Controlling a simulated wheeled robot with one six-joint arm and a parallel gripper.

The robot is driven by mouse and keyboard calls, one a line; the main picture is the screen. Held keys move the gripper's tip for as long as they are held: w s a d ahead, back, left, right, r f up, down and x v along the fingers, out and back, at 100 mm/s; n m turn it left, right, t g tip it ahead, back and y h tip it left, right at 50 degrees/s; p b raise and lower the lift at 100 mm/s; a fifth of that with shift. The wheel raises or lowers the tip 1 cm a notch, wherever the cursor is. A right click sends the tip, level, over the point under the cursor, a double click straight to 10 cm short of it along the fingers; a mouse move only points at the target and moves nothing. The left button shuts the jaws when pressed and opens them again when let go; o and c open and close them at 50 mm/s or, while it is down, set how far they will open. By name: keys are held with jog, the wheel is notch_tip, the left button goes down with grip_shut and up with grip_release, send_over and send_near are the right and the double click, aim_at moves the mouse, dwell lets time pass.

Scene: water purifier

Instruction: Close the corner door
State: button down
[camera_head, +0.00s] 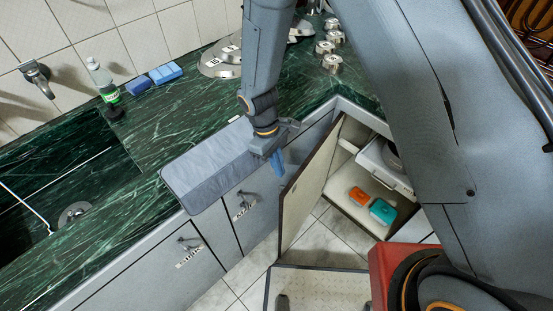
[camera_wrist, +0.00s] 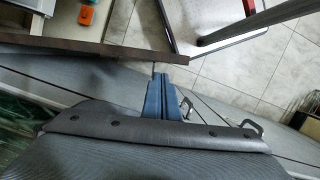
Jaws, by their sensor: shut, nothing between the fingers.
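The corner door (camera_head: 311,185) stands open in the head view, its pale panel with a dark edge angled out from the corner cabinet. A second pale panel (camera_head: 318,284) with a dark border lies at its lower end; I cannot tell for certain how they join. In the wrist view, the door's brown edge (camera_wrist: 85,50) runs across the upper left and the second panel (camera_wrist: 210,25) shows at the top. My gripper (camera_head: 277,164) is shut and empty, left of the door near its upper part. Its blue fingertips (camera_wrist: 160,76) are close to the door's edge; contact is unclear.
Inside the open cabinet are an orange item (camera_head: 360,196), a teal item (camera_head: 382,210) and a white appliance (camera_head: 383,168). A grey mat (camera_head: 205,172) overhangs the green counter (camera_head: 165,130). Handled grey cabinet fronts (camera_head: 240,203) stand left of the door. Tiled floor (camera_head: 235,285) shows below.

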jog(key=shift+p+x, duration=0.55)
jog(key=shift+x, duration=2)
